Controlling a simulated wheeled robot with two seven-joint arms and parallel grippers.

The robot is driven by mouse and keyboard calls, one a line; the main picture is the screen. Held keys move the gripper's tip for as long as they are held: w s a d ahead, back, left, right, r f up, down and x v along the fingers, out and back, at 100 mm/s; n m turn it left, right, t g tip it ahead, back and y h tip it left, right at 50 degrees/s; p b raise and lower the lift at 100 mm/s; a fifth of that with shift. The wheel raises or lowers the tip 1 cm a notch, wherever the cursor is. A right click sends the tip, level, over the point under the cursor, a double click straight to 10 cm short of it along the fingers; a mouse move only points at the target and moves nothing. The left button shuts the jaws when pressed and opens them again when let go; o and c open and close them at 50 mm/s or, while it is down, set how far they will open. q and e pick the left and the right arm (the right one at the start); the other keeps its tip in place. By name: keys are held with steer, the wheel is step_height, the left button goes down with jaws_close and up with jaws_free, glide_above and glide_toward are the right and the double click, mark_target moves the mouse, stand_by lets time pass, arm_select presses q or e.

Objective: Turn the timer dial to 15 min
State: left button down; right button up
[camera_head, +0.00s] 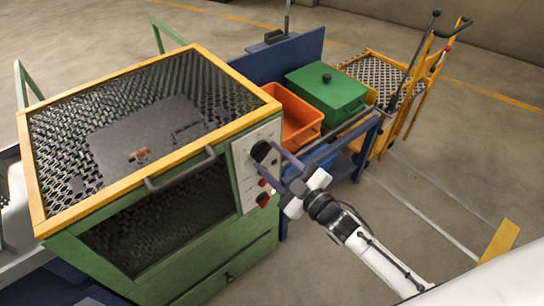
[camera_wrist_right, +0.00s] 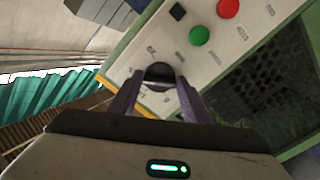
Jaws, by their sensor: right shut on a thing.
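The timer dial (camera_head: 262,151) is a dark round knob near the top of the pale control panel (camera_head: 242,163) on the furnace's right front. In the right wrist view the dial (camera_wrist_right: 159,74) sits between the two fingers, with small printed marks around it that are too blurred to read. My right gripper (camera_head: 275,153) is at the panel and shut on the dial; it also shows in the right wrist view (camera_wrist_right: 158,82). The dial's setting cannot be read. My left gripper is not in view.
A green button (camera_wrist_right: 199,35) and a red button (camera_wrist_right: 228,8) lie on the same panel. The green furnace (camera_head: 150,160) has a yellow-framed mesh top and a handle. An orange bin (camera_head: 296,117) and green box (camera_head: 326,90) stand behind.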

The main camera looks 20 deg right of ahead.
steer(key=shift+m, duration=0.5)
steer(key=o, duration=1.1)
steer(key=v, duration=1)
steer(key=shift+s, duration=0.15)
steer(key=s+a+f+m+g+h, duration=0.1)
steer(key=s+f+m+g, duration=0.1)
steer(key=s+f, duration=0.3)
steer(key=s+a+f+m+g+h, duration=0.1)
steer(key=s+f+m+g, duration=0.2)
steer(key=s+f, duration=0.2)
steer(key=s+a+f+m+g+h, duration=0.1)
steer(key=s+f+m+g, duration=0.2)
steer(key=s+f, duration=0.3)
steer(key=shift+s+a+f+g+h, duration=0.1)
steer(key=shift+a+f+g+h, duration=0.25)
steer(key=shift+f, duration=0.25)
